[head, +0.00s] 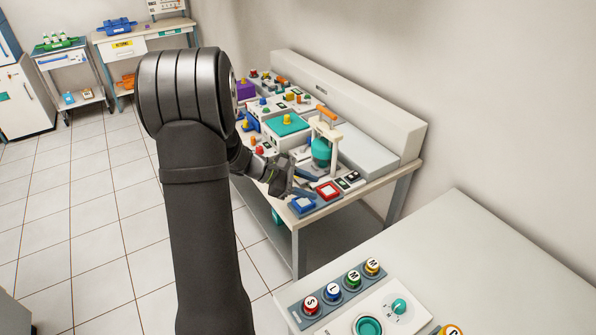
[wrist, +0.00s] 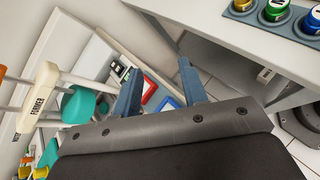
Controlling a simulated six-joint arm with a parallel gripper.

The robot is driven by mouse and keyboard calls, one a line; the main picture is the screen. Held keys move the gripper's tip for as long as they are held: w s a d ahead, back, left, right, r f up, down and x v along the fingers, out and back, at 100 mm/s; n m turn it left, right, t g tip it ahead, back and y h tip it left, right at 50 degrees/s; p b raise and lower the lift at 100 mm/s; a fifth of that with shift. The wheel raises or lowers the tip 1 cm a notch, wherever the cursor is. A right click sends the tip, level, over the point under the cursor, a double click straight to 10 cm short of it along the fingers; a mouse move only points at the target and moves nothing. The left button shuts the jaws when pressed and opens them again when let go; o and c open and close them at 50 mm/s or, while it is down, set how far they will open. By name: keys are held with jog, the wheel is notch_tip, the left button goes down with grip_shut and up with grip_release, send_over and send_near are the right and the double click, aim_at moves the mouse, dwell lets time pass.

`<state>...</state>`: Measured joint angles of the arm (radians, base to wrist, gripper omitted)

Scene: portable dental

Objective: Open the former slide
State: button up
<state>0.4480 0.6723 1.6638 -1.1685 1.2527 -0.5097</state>
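The former is a cream upright frame (head: 325,131) with an orange handle (head: 326,113) and a teal body (head: 321,151), near the front end of the long bench. In the wrist view a cream part labelled FORMER (wrist: 39,96) is at the left, with the teal body (wrist: 80,103) beside it. My gripper (head: 306,184) is low beside the former, above the bench's front edge. In the wrist view its two blue fingers (wrist: 160,84) are apart with nothing held between them. They are clear of the labelled part. Which part is the slide is not clear.
A red-framed pad (head: 328,191) and a blue-framed pad (head: 303,204) sit near the fingers at the bench's end. A teal-topped box (head: 287,125) stands behind. A nearer table (head: 440,255) holds several lettered knobs. Tiled floor is open at left.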

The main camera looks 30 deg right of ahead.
jog(key=w+a+f+n+t+h, duration=0.1)
jog(key=w+f+n+h, duration=0.1)
jog(key=w+a+f+n+t+h, duration=0.1)
jog(key=w+n, duration=0.1)
jog(key=w+a+f+n+t+h, duration=0.2)
jog(key=shift+w+f+n+h, duration=0.3)
jog(key=shift+w+n, duration=0.05)
jog(key=shift+n, duration=0.05)
jog(key=w+a+f+n+t+h, duration=0.1)
jog(key=w+a+f+n+t, duration=0.3)
jog(key=w+a+n+t, duration=0.15)
send_near(315, 167)
jog(key=w+d, duration=0.1)
jog(key=w+d+r+t, duration=0.1)
jog(key=d, duration=0.1)
jog(key=shift+w, duration=0.2)
